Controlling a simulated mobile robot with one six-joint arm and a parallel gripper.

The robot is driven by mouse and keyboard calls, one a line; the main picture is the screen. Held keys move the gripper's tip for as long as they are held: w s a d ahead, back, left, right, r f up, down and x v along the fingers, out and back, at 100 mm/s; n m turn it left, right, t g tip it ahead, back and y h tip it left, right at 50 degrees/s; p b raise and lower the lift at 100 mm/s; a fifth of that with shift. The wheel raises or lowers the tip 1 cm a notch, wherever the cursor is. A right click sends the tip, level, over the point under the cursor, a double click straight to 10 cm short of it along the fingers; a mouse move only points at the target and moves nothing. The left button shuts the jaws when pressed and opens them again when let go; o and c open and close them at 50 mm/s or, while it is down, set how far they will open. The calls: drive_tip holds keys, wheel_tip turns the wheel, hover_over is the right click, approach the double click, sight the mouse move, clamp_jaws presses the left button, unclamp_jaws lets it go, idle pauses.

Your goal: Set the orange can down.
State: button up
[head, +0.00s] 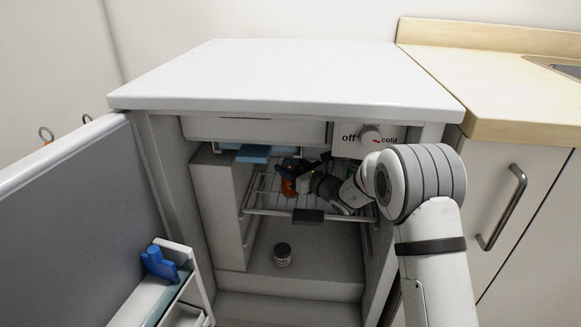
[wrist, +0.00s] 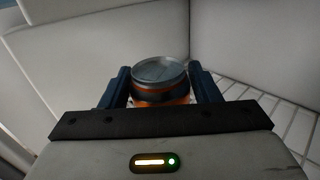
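The orange can (wrist: 160,78) has a silver lid and sits upright between the two fingers of my gripper (wrist: 161,88) in the wrist view. The fingers stand on both sides of it, close against its sides; a hairline gap cannot be ruled out. In the head view the orange can (head: 288,187) is at the wire shelf (head: 265,200) inside the small fridge, with my gripper (head: 291,168) at it. The can's base is hidden, so I cannot tell whether it touches the shelf.
A dark box (head: 308,216) is at the shelf's front edge. A small grey can (head: 283,254) stands on the fridge floor. The open door (head: 75,215) is at the left, with a blue bottle (head: 159,263) in its rack.

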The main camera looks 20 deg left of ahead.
drive_tip(key=o, duration=0.3)
drive_tip(key=shift+r, duration=0.3)
drive_tip(key=p+v, duration=0.2)
drive_tip(key=v, duration=0.5)
drive_tip(key=shift+d+p, duration=0.1)
drive_tip(key=shift+p, duration=0.25)
drive_tip(key=shift+s+d+f, duration=0.1)
drive_tip(key=shift+s+d, duration=0.05)
